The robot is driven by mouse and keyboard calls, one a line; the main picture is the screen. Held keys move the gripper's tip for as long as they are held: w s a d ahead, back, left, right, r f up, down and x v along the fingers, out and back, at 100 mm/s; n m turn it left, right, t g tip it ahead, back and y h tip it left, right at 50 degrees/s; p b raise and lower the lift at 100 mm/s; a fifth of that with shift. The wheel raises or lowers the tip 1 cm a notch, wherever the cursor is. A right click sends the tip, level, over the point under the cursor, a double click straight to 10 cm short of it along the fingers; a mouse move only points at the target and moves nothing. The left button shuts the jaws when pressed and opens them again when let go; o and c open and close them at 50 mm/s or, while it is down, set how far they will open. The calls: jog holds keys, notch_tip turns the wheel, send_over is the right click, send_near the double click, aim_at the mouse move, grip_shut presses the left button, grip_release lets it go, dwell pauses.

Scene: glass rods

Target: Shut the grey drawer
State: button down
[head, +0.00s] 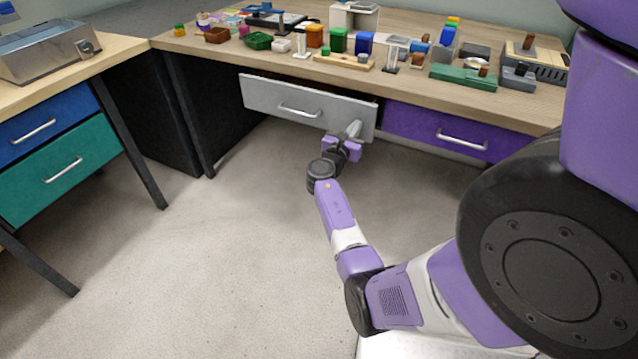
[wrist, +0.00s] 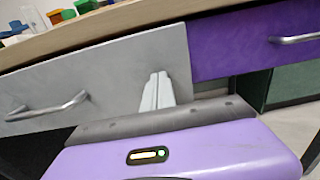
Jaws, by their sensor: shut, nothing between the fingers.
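The grey drawer (head: 290,100) sits under the wooden desk top and stands out a little from the desk front, with a dark gap above its front panel. Its silver bar handle (head: 300,111) is left of my gripper. My gripper (head: 354,128) is shut and empty, with its fingertips at the right part of the grey front. In the wrist view the pale fingers (wrist: 158,90) point at the grey front panel (wrist: 100,75), right of the handle (wrist: 46,107). I cannot tell whether the tips touch the panel.
A purple drawer (head: 450,132) is right of the grey one and looks flush. Many small blocks and trays crowd the desk top (head: 225,57). A second desk with blue (head: 45,118) and teal (head: 58,172) drawers stands at left. The floor (head: 220,260) between is clear.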

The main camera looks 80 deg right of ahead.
jog(key=b+x, duration=0.2)
jog(key=x, duration=0.5)
jog(key=shift+s+d+f, duration=0.1)
jog(key=shift+d, duration=0.1)
jog(key=shift+s+d+b, duration=0.1)
jog(key=shift+d+b, duration=0.2)
jog(key=shift+b, duration=0.05)
jog(key=shift+d+r, duration=0.2)
jog(key=shift+r, duration=0.05)
jog(key=shift+s, duration=0.1)
